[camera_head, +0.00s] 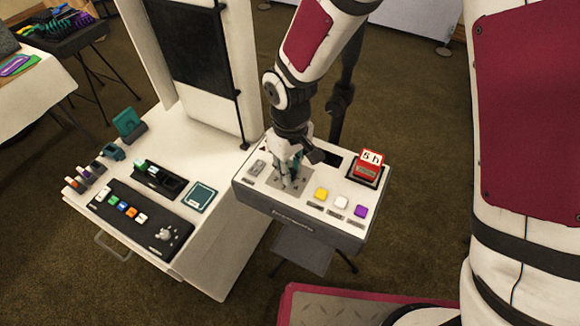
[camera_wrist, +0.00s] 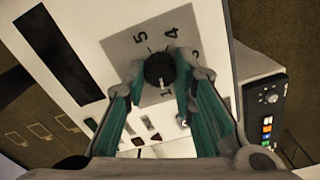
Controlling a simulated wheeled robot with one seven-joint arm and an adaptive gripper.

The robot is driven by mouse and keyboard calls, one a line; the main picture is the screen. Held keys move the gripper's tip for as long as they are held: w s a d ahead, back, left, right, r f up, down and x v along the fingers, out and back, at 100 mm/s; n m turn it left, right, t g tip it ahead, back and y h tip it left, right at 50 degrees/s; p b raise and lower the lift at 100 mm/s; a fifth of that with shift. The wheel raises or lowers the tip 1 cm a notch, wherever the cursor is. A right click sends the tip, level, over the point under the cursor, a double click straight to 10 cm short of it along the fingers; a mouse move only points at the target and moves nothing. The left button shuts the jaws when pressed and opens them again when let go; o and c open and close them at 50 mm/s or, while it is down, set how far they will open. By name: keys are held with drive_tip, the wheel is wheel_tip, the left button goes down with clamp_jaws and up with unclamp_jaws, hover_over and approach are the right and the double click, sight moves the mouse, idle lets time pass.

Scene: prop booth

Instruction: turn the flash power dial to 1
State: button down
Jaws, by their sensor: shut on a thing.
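The flash power dial (camera_wrist: 158,69) is a dark round knob on a grey plate (camera_wrist: 120,46) with numbers around it. In the wrist view, 5 and 4 show above the knob and a 1 shows just below it; a number at the right is partly covered. In the head view the gripper hides the knob.
The console also carries yellow (camera_head: 321,194), white (camera_head: 341,202) and purple (camera_head: 361,211) buttons and a red block (camera_head: 369,164) at the right. A white cabinet (camera_head: 215,240) to the left bears a dark button panel (camera_head: 140,219) and a teal pad (camera_head: 201,197).

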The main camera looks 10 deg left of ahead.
drive_tip(key=c, duration=1.3)
unclamp_jaws()
wheel_tip(320, 180, up, 12)
drive_tip(key=shift+f, duration=0.1)
